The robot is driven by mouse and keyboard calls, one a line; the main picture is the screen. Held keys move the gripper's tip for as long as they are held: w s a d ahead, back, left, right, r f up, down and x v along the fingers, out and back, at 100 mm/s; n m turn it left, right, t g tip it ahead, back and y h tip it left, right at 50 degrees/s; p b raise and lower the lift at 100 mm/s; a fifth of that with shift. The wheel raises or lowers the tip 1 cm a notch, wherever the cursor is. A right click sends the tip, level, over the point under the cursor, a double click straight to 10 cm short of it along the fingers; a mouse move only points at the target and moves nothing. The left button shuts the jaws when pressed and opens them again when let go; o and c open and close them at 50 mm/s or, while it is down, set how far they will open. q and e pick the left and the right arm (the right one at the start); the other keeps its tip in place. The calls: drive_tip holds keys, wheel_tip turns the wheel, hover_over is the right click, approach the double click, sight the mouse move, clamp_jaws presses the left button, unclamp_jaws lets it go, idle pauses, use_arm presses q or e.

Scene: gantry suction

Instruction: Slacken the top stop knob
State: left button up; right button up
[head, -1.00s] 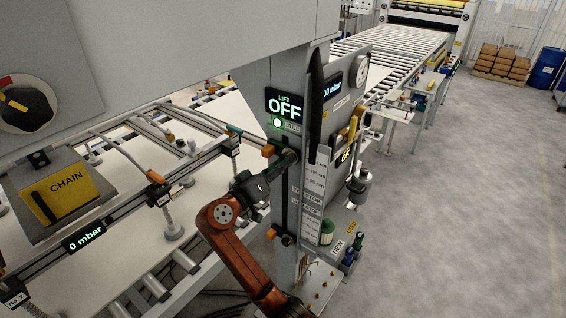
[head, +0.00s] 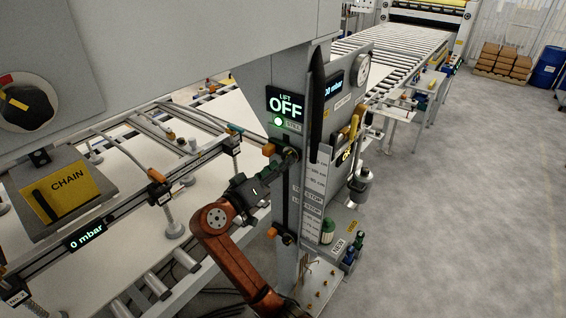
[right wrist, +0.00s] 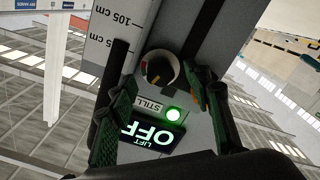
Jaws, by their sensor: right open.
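The top stop knob (head: 291,155) is a dark round knob on the upright column, just below the LIFT OFF display, with an orange block (head: 268,150) at its left. In the right wrist view the knob (right wrist: 160,69) is black with an orange mark and a pale ring. My right gripper (head: 274,172) is open, just below and left of the knob. In the right wrist view its two fingers (right wrist: 158,80) stand apart, with the knob framed between their tips. I cannot tell whether either finger touches it. My left gripper is not in view.
The lit LIFT OFF display (head: 286,104) sits above the knob. A second orange-and-black stop (head: 281,236) is lower on the column. A scale plate (head: 316,195) runs down beside the slot. A suction frame (head: 120,212) fills the left. Open floor lies at the right.

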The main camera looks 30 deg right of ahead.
drive_tip(key=v, duration=1)
drive_tip(key=shift+d, duration=0.1)
